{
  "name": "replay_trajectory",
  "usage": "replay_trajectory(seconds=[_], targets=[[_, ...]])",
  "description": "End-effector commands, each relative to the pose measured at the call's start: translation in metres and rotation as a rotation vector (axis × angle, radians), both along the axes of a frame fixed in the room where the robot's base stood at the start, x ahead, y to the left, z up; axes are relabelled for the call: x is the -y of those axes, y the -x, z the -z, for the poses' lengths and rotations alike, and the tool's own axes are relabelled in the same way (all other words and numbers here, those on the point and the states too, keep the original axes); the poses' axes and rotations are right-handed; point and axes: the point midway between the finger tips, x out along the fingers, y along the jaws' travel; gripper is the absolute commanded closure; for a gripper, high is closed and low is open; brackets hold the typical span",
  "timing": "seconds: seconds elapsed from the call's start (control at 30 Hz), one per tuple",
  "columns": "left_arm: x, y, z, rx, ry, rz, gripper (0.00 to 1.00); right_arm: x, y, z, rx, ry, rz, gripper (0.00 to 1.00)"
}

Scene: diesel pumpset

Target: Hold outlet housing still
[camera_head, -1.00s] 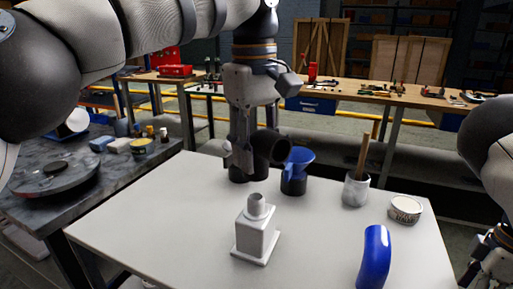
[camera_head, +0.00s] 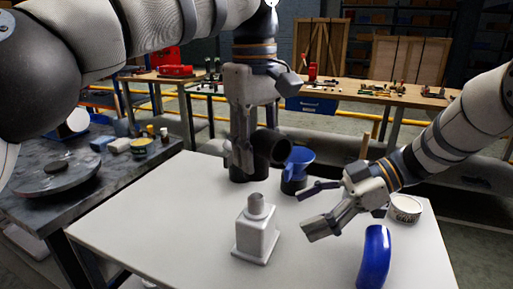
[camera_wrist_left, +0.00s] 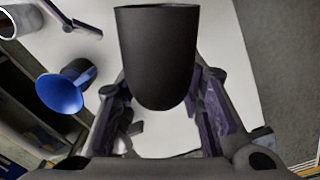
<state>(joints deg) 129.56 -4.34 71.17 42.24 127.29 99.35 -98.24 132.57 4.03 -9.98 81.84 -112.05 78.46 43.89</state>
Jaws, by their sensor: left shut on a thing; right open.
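The outlet housing, a black elbow-shaped pipe (camera_head: 270,147), stands at the back of the white table. It also shows large in the left wrist view (camera_wrist_left: 158,60). My left gripper (camera_head: 240,158) points down and is shut on it; the fingers hide part of its side. My right gripper (camera_head: 303,212) is open and empty over the middle right of the table, apart from the housing.
A blue funnel-like part (camera_head: 299,160) stands just right of the housing. A grey-white square-based part (camera_head: 256,235) stands in front. A blue curved pipe (camera_head: 375,255) and a white tin (camera_head: 405,208) are at right. The table's front left (camera_head: 150,220) is clear.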

Motion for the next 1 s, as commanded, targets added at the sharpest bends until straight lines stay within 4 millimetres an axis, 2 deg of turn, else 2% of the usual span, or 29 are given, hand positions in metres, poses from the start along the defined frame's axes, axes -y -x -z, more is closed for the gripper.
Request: replay_trajectory(seconds=[0.17, 0.4, 0.6, 0.77, 1.0], targets=[[0.0, 0.0, 0.0, 0.001, 0.0, 0.0, 1.0, -0.018, 0.003, 0.007, 0.01, -0.013, -0.021, 0.25], [0.0, 0.0, 0.0, 0.0, 0.0, 0.0, 1.0, -0.058, 0.003, 0.029, 0.007, -0.013, -0.02, 0.25], [0.0, 0.0, 0.0, 0.0, 0.0, 0.0, 1.0, -0.083, 0.002, 0.043, 0.007, -0.01, -0.019, 0.25], [0.0, 0.0, 0.0, 0.001, 0.001, 0.0, 1.0, -0.092, 0.002, 0.048, 0.009, -0.01, -0.016, 0.25], [0.0, 0.0, 0.0, 0.001, -0.001, 0.0, 1.0, -0.093, 0.002, 0.048, 0.008, -0.011, -0.016, 0.25]])
